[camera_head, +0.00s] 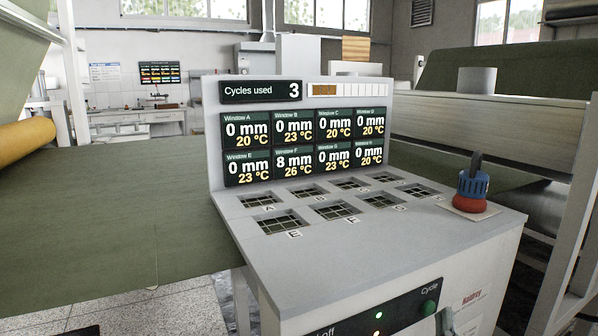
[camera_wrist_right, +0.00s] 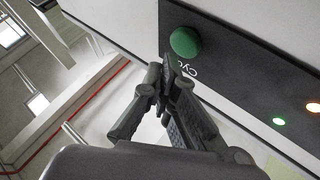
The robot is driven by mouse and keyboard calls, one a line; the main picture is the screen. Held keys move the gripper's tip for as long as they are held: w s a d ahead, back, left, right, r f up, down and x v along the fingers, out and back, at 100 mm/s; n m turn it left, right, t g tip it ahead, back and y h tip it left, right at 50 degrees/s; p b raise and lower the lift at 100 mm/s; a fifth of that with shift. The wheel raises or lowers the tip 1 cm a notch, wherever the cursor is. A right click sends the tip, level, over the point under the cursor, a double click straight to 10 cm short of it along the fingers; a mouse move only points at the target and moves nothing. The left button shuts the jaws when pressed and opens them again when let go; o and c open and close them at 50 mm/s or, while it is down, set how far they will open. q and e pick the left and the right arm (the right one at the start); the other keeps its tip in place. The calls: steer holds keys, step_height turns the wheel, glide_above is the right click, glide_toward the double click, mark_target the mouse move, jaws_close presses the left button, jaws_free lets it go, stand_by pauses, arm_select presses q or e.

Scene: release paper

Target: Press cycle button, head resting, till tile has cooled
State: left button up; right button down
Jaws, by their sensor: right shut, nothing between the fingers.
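The green cycle button (camera_head: 428,308) sits on the dark front panel under the word "Cycle"; it also shows in the right wrist view (camera_wrist_right: 184,42). My right gripper (camera_wrist_right: 166,78) is shut and empty, its tips just short of the button; whether they touch it I cannot tell. A blue-and-red head (camera_head: 471,190) stands upright on a pale square pad at the console's right. The display (camera_head: 303,134) reads "Cycles used 3". Window F shows 8 mm and 26 °C; the others show 0 mm and 20 or 23 °C. My left gripper is out of view.
The grey console top (camera_head: 400,221) holds two rows of gridded windows with letters. A green light (camera_head: 379,315) and an orange light are lit on the panel. Green sheet material (camera_head: 100,220) lies to the left; a machine frame stands close at right.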

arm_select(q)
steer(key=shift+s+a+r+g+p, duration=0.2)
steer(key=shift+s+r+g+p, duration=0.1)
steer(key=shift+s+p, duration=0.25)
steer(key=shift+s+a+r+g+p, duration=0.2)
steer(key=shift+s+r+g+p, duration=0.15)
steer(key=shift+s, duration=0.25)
arm_select(e)
steer(key=s, duration=0.1)
steer(key=s+d, duration=0.1)
steer(key=s, duration=0.1)
steer(key=s+d, duration=0.1)
steer(key=shift+s, duration=0.35)
steer(key=shift+a+f, duration=0.1)
steer(key=shift+a, duration=0.05)
